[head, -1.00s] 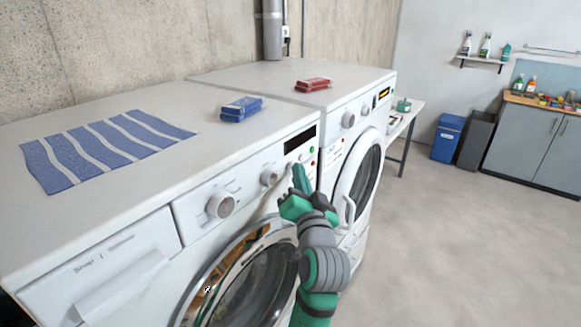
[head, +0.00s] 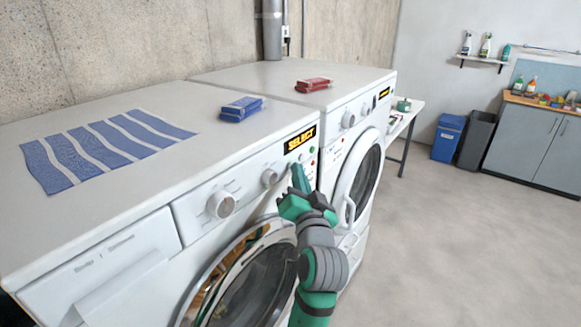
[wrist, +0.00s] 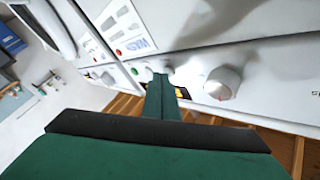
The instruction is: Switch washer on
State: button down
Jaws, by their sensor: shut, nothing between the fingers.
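The near white washer (head: 130,240) stands at the left in the head view. Its display (head: 300,139) is lit and reads SELECT in yellow. A large knob (head: 220,204) and a smaller knob (head: 270,177) sit on its front panel, with small buttons by the display. My gripper (head: 299,172) is shut and empty, its tip at the panel's right end just below the display. I cannot tell if it touches a button. In the wrist view the gripper (wrist: 160,80) covers part of the panel; a knob (wrist: 222,83) shows beside it.
A second white machine (head: 355,125) stands right beside the washer, also with a lit display. Blue packs (head: 241,108), a striped blue cloth (head: 105,148) and red packs (head: 313,85) lie on top. The floor (head: 450,240) to the right is clear.

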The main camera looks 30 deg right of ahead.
jog(key=shift+s+d, duration=0.2)
jog(key=shift+s, duration=0.25)
jog(key=s+d, duration=0.2)
jog(key=s, duration=0.3)
jog(key=shift+s+d, duration=0.15)
jog(key=shift+s, duration=0.15)
jog(key=shift+f, duration=0.1)
dwell(0.5)
